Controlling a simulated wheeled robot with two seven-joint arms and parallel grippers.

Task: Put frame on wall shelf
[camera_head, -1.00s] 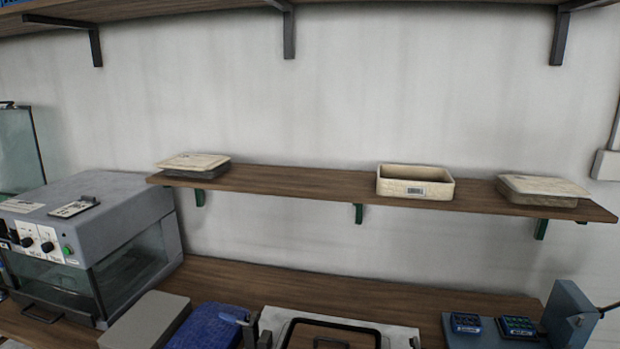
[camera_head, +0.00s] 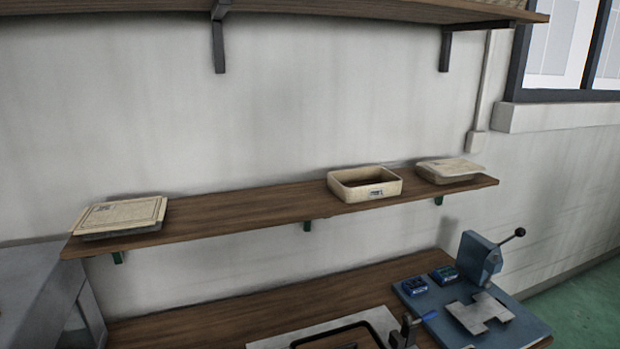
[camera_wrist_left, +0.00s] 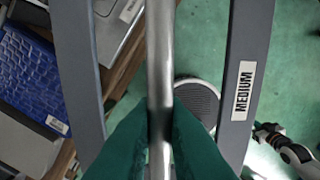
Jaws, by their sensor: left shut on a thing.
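In the left wrist view my left gripper (camera_wrist_left: 160,122) has its green fingers shut on a silver bar that runs up the middle. Two dark grey rails flank the bar; the right one carries a MEDIUM label. Bar and rails look like the frame (camera_wrist_left: 253,50), though how they join is out of view. The wooden wall shelf (camera_head: 240,207) shows in the head view on green brackets. It bears a flat cream-topped item (camera_head: 120,215) at left, an open cream box (camera_head: 365,185) right of centre and another flat item (camera_head: 450,170) at right. Neither gripper shows in the head view.
Bare shelf lies between the left item and the box. A higher shelf (camera_head: 330,10) runs above. Below, the bench (camera_head: 240,318) holds a grey machine (camera_head: 40,290) at left and a blue press (camera_head: 480,260) at right. Green floor lies beneath the held frame.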

